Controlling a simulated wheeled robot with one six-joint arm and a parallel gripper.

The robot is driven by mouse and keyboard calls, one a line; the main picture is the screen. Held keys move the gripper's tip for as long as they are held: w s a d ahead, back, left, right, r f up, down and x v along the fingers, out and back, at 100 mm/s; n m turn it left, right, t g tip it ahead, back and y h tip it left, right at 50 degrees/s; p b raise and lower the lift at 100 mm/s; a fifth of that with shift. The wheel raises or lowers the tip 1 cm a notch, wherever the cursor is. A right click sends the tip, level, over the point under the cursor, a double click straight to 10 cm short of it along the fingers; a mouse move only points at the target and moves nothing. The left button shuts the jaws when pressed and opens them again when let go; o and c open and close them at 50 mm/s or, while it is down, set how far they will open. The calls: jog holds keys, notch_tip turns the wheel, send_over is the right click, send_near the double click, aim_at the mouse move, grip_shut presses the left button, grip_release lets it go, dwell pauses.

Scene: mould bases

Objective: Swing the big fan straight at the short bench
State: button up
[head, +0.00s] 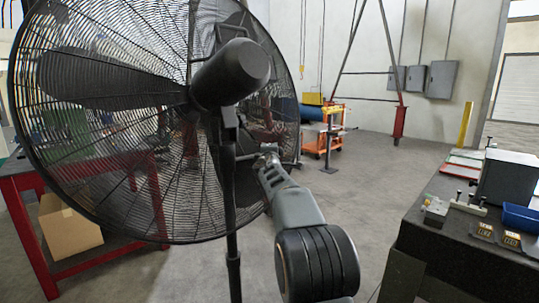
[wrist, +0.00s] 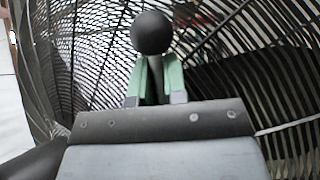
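The big fan (head: 105,125) fills the left of the head view, with its dark motor housing (head: 232,72) facing me and its cage beyond. It stands on a black pole (head: 233,265). My gripper (head: 264,158) is at the right lower part of the fan. In the wrist view, the green fingers of my gripper (wrist: 156,65) close on the stem below a black ball knob (wrist: 152,32), with the fan cage (wrist: 240,60) behind. A red-framed bench (head: 40,240) stands at left, partly behind the fan. A dark bench (head: 455,243) stands at right. I cannot tell which is the short one.
The right bench holds a dark box (head: 508,178), a blue bin (head: 522,217) and small parts. An orange cart (head: 322,140) stands farther back. Bare floor (head: 395,170) lies between the fan and right bench.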

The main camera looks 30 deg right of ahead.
jog(key=shift+o, duration=1.4)
jog(key=shift+d+r, duration=0.15)
jog(key=shift+d, duration=0.2)
jog(key=shift+o, duration=0.9)
jog(key=shift+s+d, duration=0.1)
jog(key=shift+d, duration=0.15)
jog(key=shift+a, duration=0.35)
jog(key=shift+s+a+f, duration=0.15)
jog(key=shift+f, duration=0.05)
jog(key=b+v, duration=0.3)
jog(key=v, duration=1)
jog(key=shift+b, duration=0.4)
jog(key=shift+s+r, duration=0.1)
